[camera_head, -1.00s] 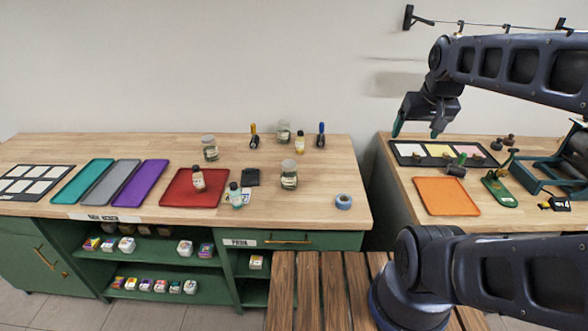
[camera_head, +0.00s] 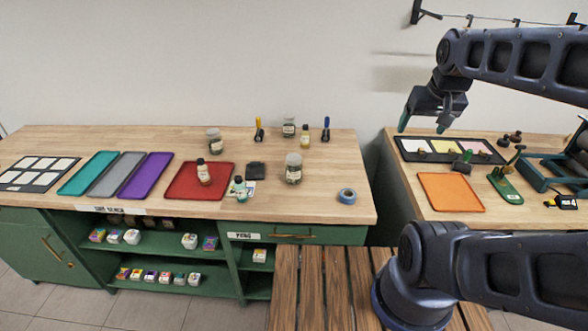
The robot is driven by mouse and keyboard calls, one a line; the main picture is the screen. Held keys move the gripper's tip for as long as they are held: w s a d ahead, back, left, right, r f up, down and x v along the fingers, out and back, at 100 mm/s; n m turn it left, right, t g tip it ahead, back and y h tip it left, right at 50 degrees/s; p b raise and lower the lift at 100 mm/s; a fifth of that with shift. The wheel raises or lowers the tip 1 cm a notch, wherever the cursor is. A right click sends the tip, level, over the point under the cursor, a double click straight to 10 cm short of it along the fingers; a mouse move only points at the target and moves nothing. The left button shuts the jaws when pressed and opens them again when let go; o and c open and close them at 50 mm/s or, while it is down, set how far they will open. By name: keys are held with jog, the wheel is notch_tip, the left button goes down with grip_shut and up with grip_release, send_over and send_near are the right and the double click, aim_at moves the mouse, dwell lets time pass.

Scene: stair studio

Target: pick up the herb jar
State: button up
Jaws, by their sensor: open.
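Three lidded glass jars stand upright on the wooden bench: one at the back left (camera_head: 214,141), one at the back right (camera_head: 289,128), and one nearer the front (camera_head: 293,169). Their contents look greenish and their labels are too small to read, so I cannot tell which is the herb jar. My gripper (camera_head: 421,124) is at the upper right, pointing down with its fingers apart. It is empty, well to the right of the jars and in front of the wall, near the right bench's tray of coloured cards.
A red tray (camera_head: 178,190) holds a small bottle (camera_head: 203,173). A gap separates this bench from the right one (camera_head: 400,190).

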jog(key=shift+o, duration=0.5)
jog(key=w+a+f+n+g, duration=0.1)
jog(key=w+a+n, duration=0.4)
jog(key=w, duration=0.5)
jog(key=n+g, duration=0.4)
jog(key=n, duration=0.7)
send_near(294, 168)
jog(key=w, duration=0.1)
jog(key=w+f, duration=0.1)
jog(key=w, duration=0.1)
jog(key=shift+d+f, duration=0.15)
jog(key=shift+f, duration=0.25)
jog(key=shift+s+a+f, duration=0.1)
jog(key=shift+a+f, duration=0.05)
jog(key=shift+f, duration=2.5)
jog(key=shift+s+a+f, duration=0.1)
jog(key=shift+f, duration=2.55)
jog(key=c, duration=1.2)
